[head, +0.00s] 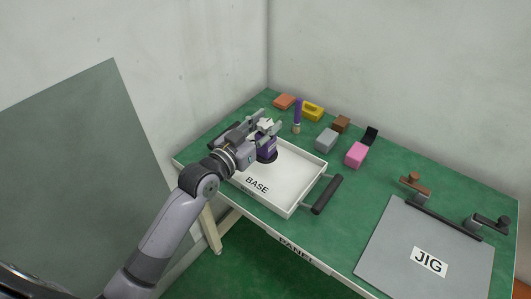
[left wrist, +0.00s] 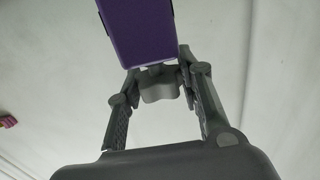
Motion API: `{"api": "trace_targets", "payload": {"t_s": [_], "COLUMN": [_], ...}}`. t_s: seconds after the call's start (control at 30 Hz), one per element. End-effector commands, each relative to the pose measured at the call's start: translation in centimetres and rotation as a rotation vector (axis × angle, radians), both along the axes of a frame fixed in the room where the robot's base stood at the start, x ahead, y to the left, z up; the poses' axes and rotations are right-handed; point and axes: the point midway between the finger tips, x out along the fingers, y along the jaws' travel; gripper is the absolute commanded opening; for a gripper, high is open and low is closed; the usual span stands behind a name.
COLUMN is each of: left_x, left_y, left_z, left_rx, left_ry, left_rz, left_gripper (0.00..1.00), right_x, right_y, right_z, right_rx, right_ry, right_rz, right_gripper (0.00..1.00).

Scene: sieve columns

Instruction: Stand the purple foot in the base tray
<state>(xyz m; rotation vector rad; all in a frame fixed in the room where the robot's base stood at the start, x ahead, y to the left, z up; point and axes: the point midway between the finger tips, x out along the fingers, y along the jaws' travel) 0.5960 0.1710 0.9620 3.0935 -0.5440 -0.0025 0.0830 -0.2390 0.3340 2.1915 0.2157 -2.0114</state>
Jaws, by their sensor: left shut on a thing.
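The purple foot (head: 267,149) is upright at the far left part of the base tray (head: 257,199), a white tray labelled BASE. A dark round patch shows at its bottom; I cannot tell whether it touches the tray floor. My left gripper (head: 267,129) is over the tray, shut on the foot's upper part and hiding some of it. In the left wrist view the purple foot (left wrist: 140,30) extends beyond the fingertips of my left gripper (left wrist: 156,78). My right gripper is not in view.
Behind the tray stand a thin purple-topped tool (head: 297,114) and several blocks, including yellow (head: 313,108), grey (head: 326,139) and pink (head: 356,154). The tray has a dark handle (head: 327,194) at right. A grey JIG plate (head: 400,252) lies farther right. Most of the tray floor is clear.

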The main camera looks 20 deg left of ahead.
Motion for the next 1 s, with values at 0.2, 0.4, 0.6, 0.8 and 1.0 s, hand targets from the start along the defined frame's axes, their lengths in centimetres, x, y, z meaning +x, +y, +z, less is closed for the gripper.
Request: {"api": "trace_targets", "payload": {"t_s": [0.2, 0.4, 0.6, 0.8, 1.0], "left_x": [0.0, 0.0, 0.0, 0.0, 0.0], "left_y": [0.1, 0.0, 0.1, 0.1, 0.0], "left_z": [-4.2, -6.0, -8.8, -9.0, -9.3], "left_rx": [0.002, 0.001, 0.001, 0.000, 0.001], "left_ry": [-0.002, -0.001, -0.003, -0.005, -0.004], "left_rz": [0.001, 0.000, 0.001, 0.001, 0.001], "left_gripper": [0.00, 0.00, 0.00, 0.00, 0.00], "right_x": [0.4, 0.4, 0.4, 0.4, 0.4], "right_y": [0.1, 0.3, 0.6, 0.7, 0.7], "right_z": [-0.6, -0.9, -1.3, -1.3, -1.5], "right_rx": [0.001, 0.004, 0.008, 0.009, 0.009], "right_ry": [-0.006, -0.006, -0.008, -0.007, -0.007], "right_rz": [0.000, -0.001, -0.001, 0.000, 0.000], "right_gripper": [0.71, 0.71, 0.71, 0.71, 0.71]}}
